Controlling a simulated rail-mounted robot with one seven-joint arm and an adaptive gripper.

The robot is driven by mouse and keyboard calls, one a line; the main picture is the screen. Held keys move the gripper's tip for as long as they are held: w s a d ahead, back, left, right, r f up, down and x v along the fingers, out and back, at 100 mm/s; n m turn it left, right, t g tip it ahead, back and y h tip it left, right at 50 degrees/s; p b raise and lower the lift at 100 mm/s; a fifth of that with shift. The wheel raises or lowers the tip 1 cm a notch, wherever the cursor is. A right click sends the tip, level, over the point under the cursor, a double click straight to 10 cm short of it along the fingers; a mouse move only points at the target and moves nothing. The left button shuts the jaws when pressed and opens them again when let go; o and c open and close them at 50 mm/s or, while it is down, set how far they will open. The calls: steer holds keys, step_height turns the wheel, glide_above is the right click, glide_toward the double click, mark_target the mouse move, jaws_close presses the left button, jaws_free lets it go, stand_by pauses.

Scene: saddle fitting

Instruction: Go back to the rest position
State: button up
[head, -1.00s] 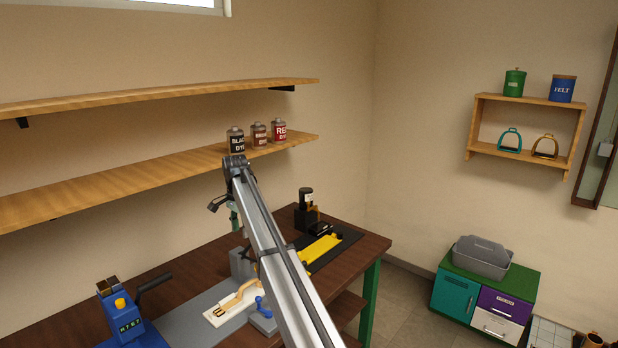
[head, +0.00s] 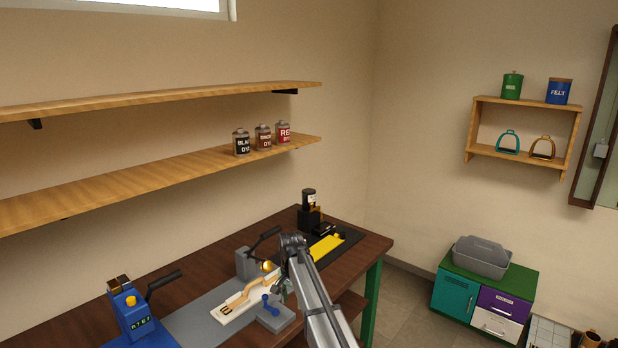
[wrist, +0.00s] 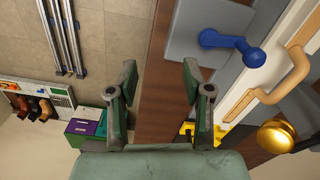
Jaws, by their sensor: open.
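My gripper (wrist: 158,88) is open and empty in the wrist view, its two green fingers spread apart with the table edge and floor beyond them. In the head view my arm's joint stands in front of the bench's right part, and the gripper is mostly hidden behind it. The workbench (head: 215,258) has a dark wooden top.
A blue press (head: 130,310) stands at the bench's front left. A yellow piece (head: 326,247) lies on a black mat at the back right. Dye bottles (head: 263,138) stand on the lower shelf (head: 130,180). A cabinet with a grey bin (head: 482,258) stands at right.

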steer(key=s+d+f+n, duration=0.2)
steer(key=s+d+f, duration=0.5)
steer(key=s, duration=0.4)
steer(key=s+d+f+n, duration=0.1)
steer(key=s+d+f, duration=0.6)
steer(key=s, duration=0.5)
steer(key=s+d+f+n, duration=0.2)
steer(key=s+d+f, duration=0.3)
steer(key=s+d, duration=0.5)
steer(key=s+f+g+b, duration=0.3)
steer(key=s+f, duration=0.9)
steer(key=s, duration=0.2)
steer(key=s+a+f+g+b, duration=0.1)
steer(key=s+f+g+b, duration=0.2)
steer(key=s+f, duration=0.9)
steer(key=s, duration=0.2)
steer(key=shift+s+a+g, duration=0.3)
steer(key=shift+s+g, duration=0.1)
steer(key=shift+w, duration=0.15)
